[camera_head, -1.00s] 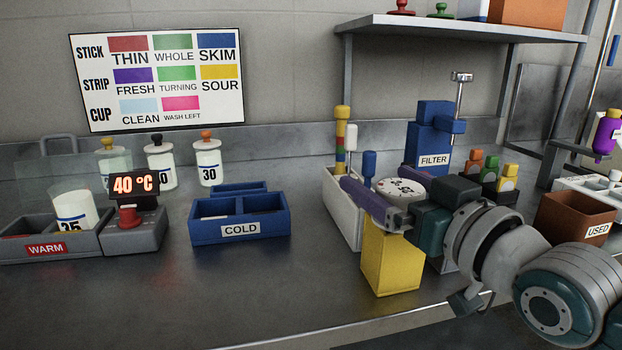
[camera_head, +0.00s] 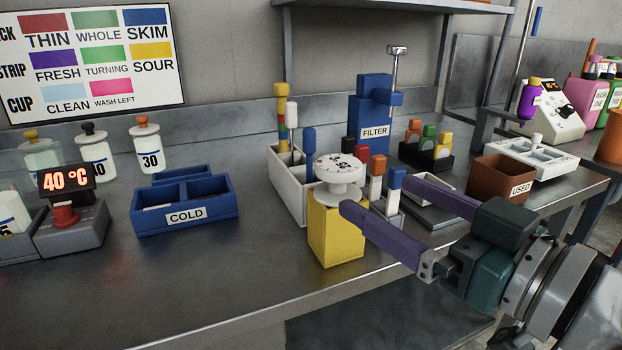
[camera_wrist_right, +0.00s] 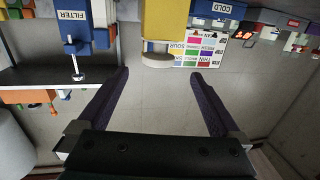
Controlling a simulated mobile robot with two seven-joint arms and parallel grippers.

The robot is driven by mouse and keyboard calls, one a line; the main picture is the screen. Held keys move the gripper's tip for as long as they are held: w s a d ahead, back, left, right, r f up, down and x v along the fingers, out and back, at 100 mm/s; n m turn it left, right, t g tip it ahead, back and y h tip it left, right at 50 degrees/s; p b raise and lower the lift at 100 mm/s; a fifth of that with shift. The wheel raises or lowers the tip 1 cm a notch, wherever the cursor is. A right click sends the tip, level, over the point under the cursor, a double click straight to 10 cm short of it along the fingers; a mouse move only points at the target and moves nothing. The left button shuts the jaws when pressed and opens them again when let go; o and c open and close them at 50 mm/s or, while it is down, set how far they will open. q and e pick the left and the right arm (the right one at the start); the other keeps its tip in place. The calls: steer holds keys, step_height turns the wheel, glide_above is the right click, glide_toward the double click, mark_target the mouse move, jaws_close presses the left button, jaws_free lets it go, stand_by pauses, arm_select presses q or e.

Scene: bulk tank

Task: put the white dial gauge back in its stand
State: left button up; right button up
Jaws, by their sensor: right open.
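The white dial gauge (camera_head: 340,170) sits upright on top of the yellow block-shaped stand (camera_head: 336,236), with its round face up and a narrower white base on the block's top. How deep it sits in the stand is hidden. My right gripper (camera_head: 370,194) is open and empty, to the right of the gauge and apart from it, with its purple fingers pointing toward it. The right wrist view, upside down, shows the gauge (camera_wrist_right: 157,60) and the yellow stand (camera_wrist_right: 164,20) beyond the open fingers. My left gripper is not in view.
A white bin (camera_head: 288,188) with coloured sticks stands just behind the stand. Strip holders (camera_head: 388,207), a blue FILTER unit (camera_head: 372,112) and a brown USED box (camera_head: 502,177) stand nearby. A blue COLD tray (camera_head: 186,208) is at left. The counter's front left is clear.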

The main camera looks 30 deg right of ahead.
steer(key=s+a+f+g, duration=0.4)
steer(key=s+f+g, duration=0.1)
steer(key=f+g, duration=0.25)
steer(key=s+f+g+h, duration=0.2)
steer(key=s+g, duration=0.4)
steer(key=s, duration=0.6)
steer(key=shift+s+f, duration=0.15)
steer(key=shift+f, duration=0.5)
steer(key=shift+a, duration=0.1)
stand_by(0.4)
